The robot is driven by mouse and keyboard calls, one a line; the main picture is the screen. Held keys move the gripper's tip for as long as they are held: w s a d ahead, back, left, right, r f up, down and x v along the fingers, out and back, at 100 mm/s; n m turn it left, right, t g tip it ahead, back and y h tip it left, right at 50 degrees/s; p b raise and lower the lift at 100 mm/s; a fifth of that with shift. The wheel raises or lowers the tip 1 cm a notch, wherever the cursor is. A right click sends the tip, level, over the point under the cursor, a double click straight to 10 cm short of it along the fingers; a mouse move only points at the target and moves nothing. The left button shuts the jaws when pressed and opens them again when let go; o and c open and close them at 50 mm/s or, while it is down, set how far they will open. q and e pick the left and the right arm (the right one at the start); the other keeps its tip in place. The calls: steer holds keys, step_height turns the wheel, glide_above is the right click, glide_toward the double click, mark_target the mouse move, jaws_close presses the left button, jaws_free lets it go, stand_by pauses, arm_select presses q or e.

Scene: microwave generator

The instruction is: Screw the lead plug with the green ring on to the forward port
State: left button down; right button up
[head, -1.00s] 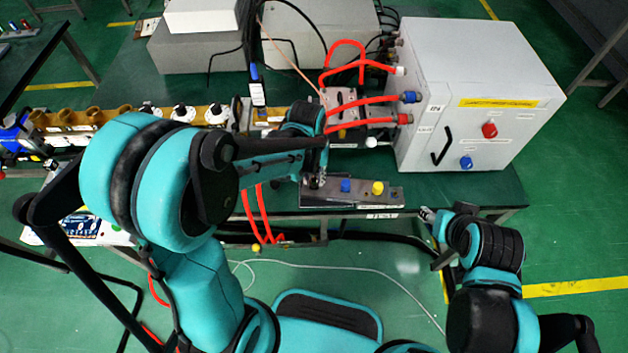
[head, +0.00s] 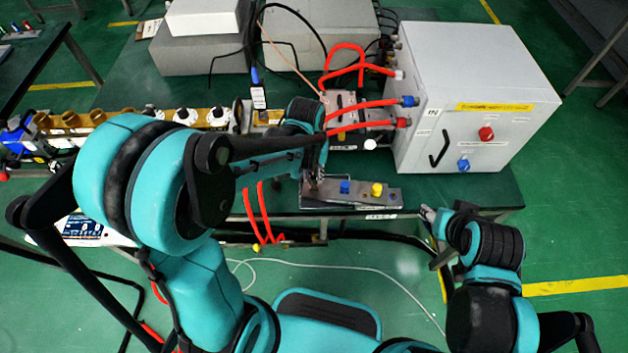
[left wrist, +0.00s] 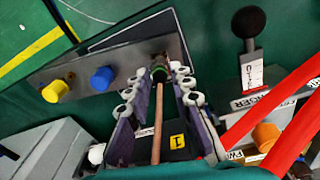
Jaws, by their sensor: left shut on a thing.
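My left gripper (left wrist: 157,98) is shut on the lead plug with the green ring (left wrist: 160,70). Its thin copper-coloured lead (left wrist: 157,125) runs back between the fingers. The plug's tip meets or nearly meets the end of the grey metal port block (left wrist: 112,68), which also shows in the head view (head: 360,198). The port under the plug is hidden, so I cannot tell whether it is seated. In the head view the left gripper (head: 314,183) is at the block's left end, partly hidden by my arm. My right gripper (head: 432,238) is at the table's front edge; its finger opening is unclear.
Blue (head: 345,187) and yellow (head: 377,189) caps stand on the block. A white cabinet (head: 465,95) with red hoses (head: 362,106) stands to the right. A black-knobbed lever (left wrist: 249,22) rises beside the gripper. The floor in front of the table is mostly clear.

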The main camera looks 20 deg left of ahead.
mark_target(313, 175)
arm_select(q)
steer(key=shift+s+a+r+p, duration=0.1)
steer(key=shift+r+p, duration=1.25)
steer(key=shift+r, duration=0.5)
arm_select(e)
steer(key=shift+r, duration=1.45)
arm_select(q)
steer(key=shift+r, duration=0.1)
steer(key=shift+s+r+p, duration=0.15)
steer(key=shift+r+p, duration=1.55)
steer(key=shift+r, duration=0.3)
arm_select(e)
steer(key=shift+r, duration=1.7)
arm_select(q)
steer(key=shift+a, duration=0.1)
